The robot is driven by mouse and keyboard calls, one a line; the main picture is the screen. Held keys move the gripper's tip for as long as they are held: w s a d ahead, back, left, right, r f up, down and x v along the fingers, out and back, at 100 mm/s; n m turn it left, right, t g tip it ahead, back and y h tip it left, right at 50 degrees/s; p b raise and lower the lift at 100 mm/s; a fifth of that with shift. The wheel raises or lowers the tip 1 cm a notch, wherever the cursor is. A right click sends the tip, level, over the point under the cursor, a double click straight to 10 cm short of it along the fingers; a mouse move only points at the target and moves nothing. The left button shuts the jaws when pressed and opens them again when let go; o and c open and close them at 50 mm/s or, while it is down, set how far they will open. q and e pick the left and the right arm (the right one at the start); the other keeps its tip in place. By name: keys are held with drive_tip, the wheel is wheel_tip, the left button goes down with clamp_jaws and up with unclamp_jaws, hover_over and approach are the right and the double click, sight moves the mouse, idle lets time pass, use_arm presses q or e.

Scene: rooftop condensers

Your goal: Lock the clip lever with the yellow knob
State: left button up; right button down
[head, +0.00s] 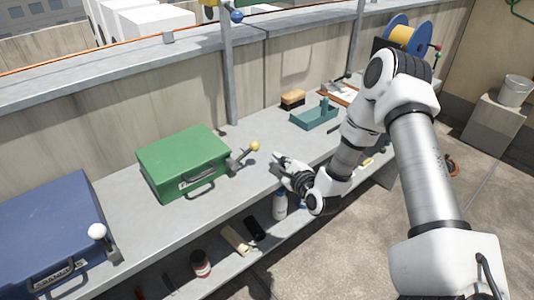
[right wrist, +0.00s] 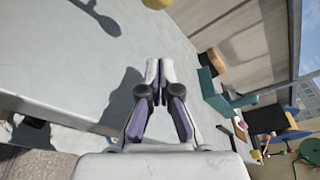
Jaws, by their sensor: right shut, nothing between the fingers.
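The yellow knob (head: 255,146) tops a short clip lever (head: 241,158) at the right end of the green case (head: 184,160) on the grey bench. The lever leans up and to the right. My right gripper (head: 278,158) is shut and empty, a little to the right of the knob and apart from it. In the right wrist view its fingertips (right wrist: 159,70) are together over the bench. A piece of the yellow knob (right wrist: 156,3) shows at the top edge of that view; the lever is mostly out of it. My left gripper is not in view.
A blue case (head: 50,235) with a white-knobbed lever (head: 97,232) stands at the left. A metal post (head: 228,80) rises behind the green case. A teal tray (head: 313,117) and a brush (head: 293,98) lie further right. Bottles stand on the lower shelf.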

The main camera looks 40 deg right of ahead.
sight(254, 146)
drive_tip(key=w+a+r, duration=0.1)
drive_tip(key=w+a+r+p, duration=0.1)
drive_tip(key=a, duration=0.1)
drive_tip(key=shift+r, duration=0.15)
drive_tip(key=shift+d, duration=0.1)
